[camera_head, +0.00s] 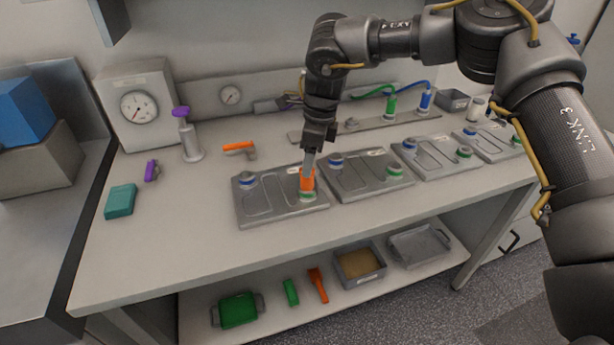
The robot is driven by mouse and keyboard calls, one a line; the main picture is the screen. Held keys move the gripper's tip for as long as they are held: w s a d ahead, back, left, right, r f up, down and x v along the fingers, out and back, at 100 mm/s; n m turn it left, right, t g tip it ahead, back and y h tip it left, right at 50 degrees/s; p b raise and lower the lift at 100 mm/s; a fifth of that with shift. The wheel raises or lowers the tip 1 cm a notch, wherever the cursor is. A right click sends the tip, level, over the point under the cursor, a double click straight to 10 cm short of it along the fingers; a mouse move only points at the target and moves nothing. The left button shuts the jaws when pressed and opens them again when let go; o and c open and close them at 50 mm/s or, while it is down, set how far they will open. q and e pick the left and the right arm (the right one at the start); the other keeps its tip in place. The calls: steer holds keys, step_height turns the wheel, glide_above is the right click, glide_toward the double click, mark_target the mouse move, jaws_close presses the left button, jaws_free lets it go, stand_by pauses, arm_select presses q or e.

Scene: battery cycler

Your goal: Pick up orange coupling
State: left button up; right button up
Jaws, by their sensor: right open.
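An orange coupling (307,184) stands upright at the right end of the leftmost grey plate (262,222), at the plate's green-ringed port (307,196). My right gripper (308,172) points down from above, with its fingers at the top of the orange coupling. The fingers overlap the coupling in this view, and I cannot tell whether they touch it. The right gripper is open. My left gripper is not in view.
More grey plates (370,177) with blue and green ports continue to the right. An orange-handled part (239,146), a purple-topped pump (188,137), a purple item (152,171) and a teal box (120,201) are on the left. The front left bench is clear.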

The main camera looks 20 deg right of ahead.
steer(key=shift+w+a+f, duration=0.1)
steer(key=shift+a+f, duration=0.05)
steer(key=shift+f, duration=0.6)
steer(key=shift+f+p, duration=0.35)
step_height(320, 180, down, 4)
steer(key=shift+w+a+r+p, duration=0.1)
steer(key=shift+w+r+p, duration=0.05)
steer(key=shift+p, duration=0.3)
steer(key=shift+f, duration=0.25)
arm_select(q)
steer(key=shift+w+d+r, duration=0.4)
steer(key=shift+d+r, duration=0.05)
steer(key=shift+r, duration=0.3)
arm_select(e)
steer(key=shift+c, duration=0.3)
steer(key=c, duration=1.2)
